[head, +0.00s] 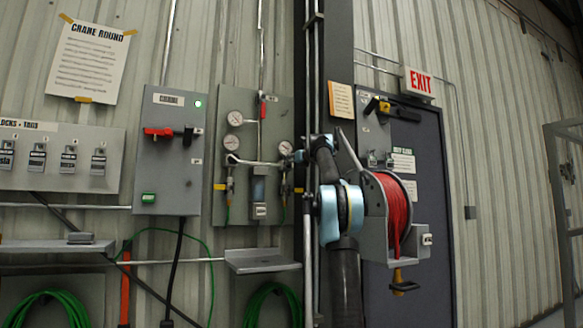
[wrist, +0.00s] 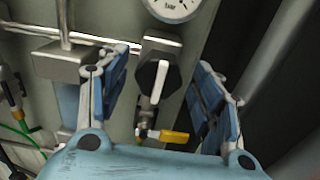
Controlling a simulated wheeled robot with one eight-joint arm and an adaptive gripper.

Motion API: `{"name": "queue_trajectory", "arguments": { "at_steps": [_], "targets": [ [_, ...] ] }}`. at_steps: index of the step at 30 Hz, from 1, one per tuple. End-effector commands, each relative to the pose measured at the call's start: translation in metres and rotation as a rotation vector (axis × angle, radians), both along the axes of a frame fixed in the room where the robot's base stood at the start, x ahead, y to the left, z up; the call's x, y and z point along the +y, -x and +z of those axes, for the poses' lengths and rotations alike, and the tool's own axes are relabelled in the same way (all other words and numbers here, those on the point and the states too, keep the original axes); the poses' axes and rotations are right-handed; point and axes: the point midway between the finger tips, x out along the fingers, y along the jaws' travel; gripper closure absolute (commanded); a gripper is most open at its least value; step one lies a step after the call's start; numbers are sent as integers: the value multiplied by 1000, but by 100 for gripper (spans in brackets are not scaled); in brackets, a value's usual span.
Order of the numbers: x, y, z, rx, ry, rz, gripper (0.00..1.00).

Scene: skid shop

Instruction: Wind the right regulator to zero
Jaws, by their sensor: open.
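The right regulator (wrist: 152,82) shows in the wrist view as a black knob with a pale bar across its front, the bar nearly upright. Its round white gauge (wrist: 170,6) is above it, cut off by the frame's top edge, so the reading cannot be told. My gripper (wrist: 163,65) is open, with one blue-padded finger on each side of the knob; I see no contact. In the head view the right gauge (head: 285,148) shows beside my arm, which hides much of the right regulator. The left regulator (head: 230,182) hangs under its own gauge (head: 232,142).
A yellow-handled valve (wrist: 174,137) sits just below the knob. A grey block and pipe (wrist: 60,62) lie left of my fingers. In the head view a small shelf (head: 262,262) is under the panel, and a red hose reel (head: 395,215) is to the right.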

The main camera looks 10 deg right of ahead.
Motion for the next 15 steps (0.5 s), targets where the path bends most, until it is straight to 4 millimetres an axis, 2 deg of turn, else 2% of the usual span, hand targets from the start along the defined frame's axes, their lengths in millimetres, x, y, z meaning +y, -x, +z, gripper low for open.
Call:
{"name": "queue_trajectory", "arguments": {
  "at_steps": [6, 15],
  "targets": [
    [4, -15, 0, 0, 0, 0, 40],
    [6, -20, 0, 0, 0, -1, 40]
  ]
}}
